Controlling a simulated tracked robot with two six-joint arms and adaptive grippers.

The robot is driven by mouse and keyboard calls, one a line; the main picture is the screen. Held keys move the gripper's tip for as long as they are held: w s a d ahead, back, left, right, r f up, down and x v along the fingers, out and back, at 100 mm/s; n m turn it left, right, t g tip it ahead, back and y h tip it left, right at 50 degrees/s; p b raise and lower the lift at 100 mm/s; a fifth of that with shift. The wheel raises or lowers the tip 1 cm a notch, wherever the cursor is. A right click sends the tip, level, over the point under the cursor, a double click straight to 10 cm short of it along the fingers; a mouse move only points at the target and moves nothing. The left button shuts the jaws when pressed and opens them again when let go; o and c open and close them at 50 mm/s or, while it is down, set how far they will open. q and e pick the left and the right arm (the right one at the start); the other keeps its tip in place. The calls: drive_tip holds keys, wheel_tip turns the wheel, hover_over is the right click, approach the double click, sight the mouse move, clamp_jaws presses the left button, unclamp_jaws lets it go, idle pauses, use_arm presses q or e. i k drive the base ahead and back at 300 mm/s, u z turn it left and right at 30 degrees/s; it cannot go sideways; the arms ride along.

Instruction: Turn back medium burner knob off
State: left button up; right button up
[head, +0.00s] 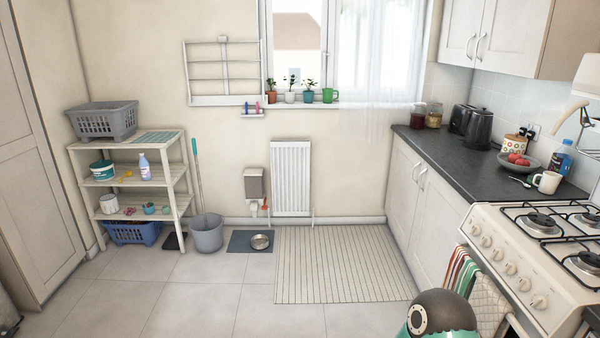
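The cream gas stove (512,262) stands at the right edge, partly cut off by the frame. A row of several pale round knobs (497,255) runs along its sloping front panel. The knobs are small here, and I cannot tell which one is turned or which belongs to the medium burner. Dark burners (540,222) sit under black pan supports on the hob. No flame is discernible. Neither of my grippers is in view.
Striped towels (462,272) and a pale cloth (489,305) hang at the stove's front. A dark dome with a teal lower part (445,312) stands in front of the stove. The dark counter (447,158) holds a kettle (478,129) and mug (547,182). The floor mat (340,265) is clear.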

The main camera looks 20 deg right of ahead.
sight(540, 302)
drive_tip(key=z, duration=0.45)
drive_tip(key=i, duration=1.25)
drive_tip(key=z, duration=1.1)
drive_tip(key=i, duration=0.6)
drive_tip(key=z, duration=0.25)
drive_tip(key=k, duration=0.9)
drive_tip(key=z, duration=0.2)
drive_tip(key=i, duration=0.85)
drive_tip(key=u, duration=0.1)
